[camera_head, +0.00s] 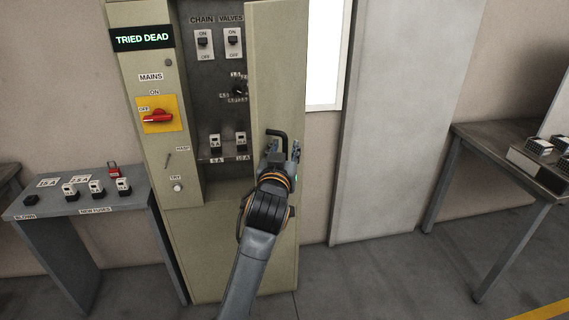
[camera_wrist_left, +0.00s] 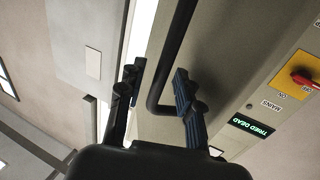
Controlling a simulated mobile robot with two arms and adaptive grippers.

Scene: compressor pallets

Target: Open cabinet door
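The cabinet (camera_head: 183,240) is beige, and its door (camera_head: 268,75) stands partly open, with the compartment inside exposed. A black bar handle (camera_head: 277,133) is on the door's outer face. My left gripper (camera_head: 282,153) is at this handle. In the left wrist view, the handle (camera_wrist_left: 167,70) lies between the fingers of my left gripper (camera_wrist_left: 157,88), which are spread apart with a gap on the left side. The handle's lower bend is close to the right finger; I cannot tell whether they touch. My right gripper is not in view.
The panel has a red mains switch (camera_head: 157,117) and a lit "TRIED DEAD" sign (camera_head: 142,38). Fuses (camera_head: 215,145) and switches sit inside. A small table (camera_head: 95,205) with fuses and a red padlock stands left; another table (camera_head: 500,150) stands right. Floor to the right is clear.

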